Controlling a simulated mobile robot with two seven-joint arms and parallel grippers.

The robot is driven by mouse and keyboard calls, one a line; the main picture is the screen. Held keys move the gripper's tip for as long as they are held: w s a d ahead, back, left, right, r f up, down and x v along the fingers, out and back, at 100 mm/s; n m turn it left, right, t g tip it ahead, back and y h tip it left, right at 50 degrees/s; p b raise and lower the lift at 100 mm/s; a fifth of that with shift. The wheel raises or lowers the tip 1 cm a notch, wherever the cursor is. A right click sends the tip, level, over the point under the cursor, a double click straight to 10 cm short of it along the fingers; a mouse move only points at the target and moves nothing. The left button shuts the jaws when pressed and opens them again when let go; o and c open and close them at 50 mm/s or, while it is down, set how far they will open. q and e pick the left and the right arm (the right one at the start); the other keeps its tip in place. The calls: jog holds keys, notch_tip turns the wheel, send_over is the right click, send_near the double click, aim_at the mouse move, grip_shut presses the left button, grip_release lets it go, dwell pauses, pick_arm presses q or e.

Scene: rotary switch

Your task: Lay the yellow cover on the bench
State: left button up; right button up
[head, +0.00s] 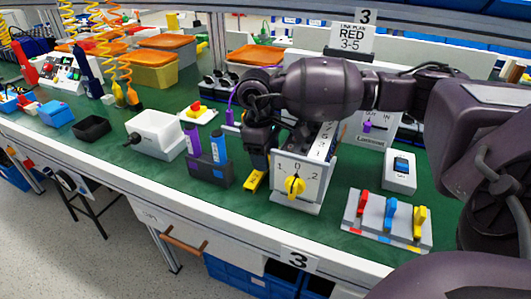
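The yellow cover (254,180) is a small yellow piece at the green bench top (225,205), just left of the rotary switch box. My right gripper (256,163) points down directly above the cover, with its fingertips close to it. I cannot tell whether the fingers touch the cover or how far apart they are. The switch box (299,183) is light grey, with marks 1, 0 and 2 and a yellow knob (295,186) on its front. My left gripper is not in view.
A dark holder (210,172) with purple and blue cylinders stands left of the cover. A white box (155,134) is further left. A panel with red, blue and yellow levers (388,220) sits at right. Bare green bench lies in front of the cover.

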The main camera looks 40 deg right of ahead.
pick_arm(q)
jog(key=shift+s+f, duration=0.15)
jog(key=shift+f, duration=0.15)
pick_arm(e)
jog(key=shift+o, duration=0.4)
jog(key=shift+s+f, duration=0.15)
jog(key=shift+f, duration=0.4)
jog(key=shift+a, duration=0.1)
jog(key=shift+r, duration=0.3)
pick_arm(q)
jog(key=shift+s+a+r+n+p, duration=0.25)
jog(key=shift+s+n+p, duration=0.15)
jog(key=shift+p, duration=0.75)
pick_arm(e)
notch_tip(320, 180, up, 13)
jog(key=w, duration=0.1)
jog(key=shift+w+a, duration=0.25)
jog(key=shift+w, duration=0.15)
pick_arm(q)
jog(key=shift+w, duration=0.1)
